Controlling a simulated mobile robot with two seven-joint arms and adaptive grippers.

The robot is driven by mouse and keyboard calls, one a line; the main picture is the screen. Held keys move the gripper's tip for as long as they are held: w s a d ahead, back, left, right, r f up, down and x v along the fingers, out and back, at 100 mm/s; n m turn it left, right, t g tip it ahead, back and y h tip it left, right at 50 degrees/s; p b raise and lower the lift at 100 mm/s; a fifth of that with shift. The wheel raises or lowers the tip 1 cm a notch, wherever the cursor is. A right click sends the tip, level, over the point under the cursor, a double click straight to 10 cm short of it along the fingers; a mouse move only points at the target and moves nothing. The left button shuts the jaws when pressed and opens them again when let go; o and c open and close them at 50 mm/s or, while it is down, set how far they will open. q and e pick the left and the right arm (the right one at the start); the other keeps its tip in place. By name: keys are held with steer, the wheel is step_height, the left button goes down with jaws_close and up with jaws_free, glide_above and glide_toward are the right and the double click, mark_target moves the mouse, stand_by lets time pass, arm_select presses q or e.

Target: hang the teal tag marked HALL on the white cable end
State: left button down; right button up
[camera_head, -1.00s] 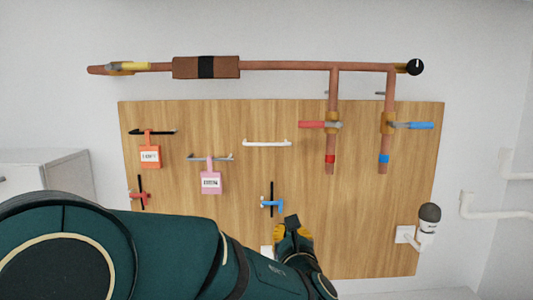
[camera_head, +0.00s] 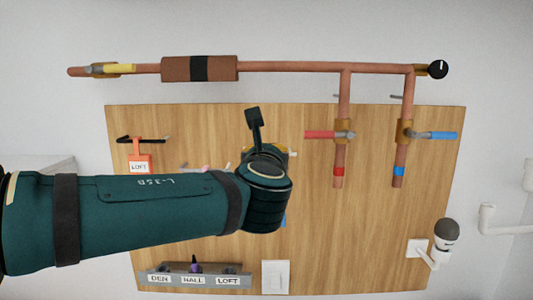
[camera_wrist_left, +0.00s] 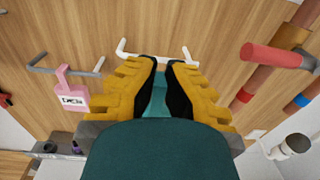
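My left gripper (camera_wrist_left: 158,66) shows in the wrist view with its yellow fingers closed on a thin teal piece (camera_wrist_left: 156,101), which looks like the teal tag. Its HALL marking is not visible. The white cable end (camera_wrist_left: 170,57) is a white bar on the board just beyond the fingertips; I cannot tell whether the tag touches it. My right gripper is not in view.
The pink tag (camera_wrist_left: 74,99) hangs on a grey bar to the left. The orange LOFT tag (camera_head: 139,165) hangs on a black bar. Copper pipes with a red valve handle (camera_head: 321,134) stand right. A grey rack (camera_head: 215,279) labelled DEN, HALL, LOFT is below.

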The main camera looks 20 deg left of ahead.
arm_select(q)
steer(key=shift+w, duration=0.1)
steer(key=shift+x, duration=3.95)
steer(key=shift+a, duration=0.1)
steer(key=shift+b, duration=0.35)
steer(key=shift+f+b, duration=0.4)
steer(key=shift+f, duration=0.1)
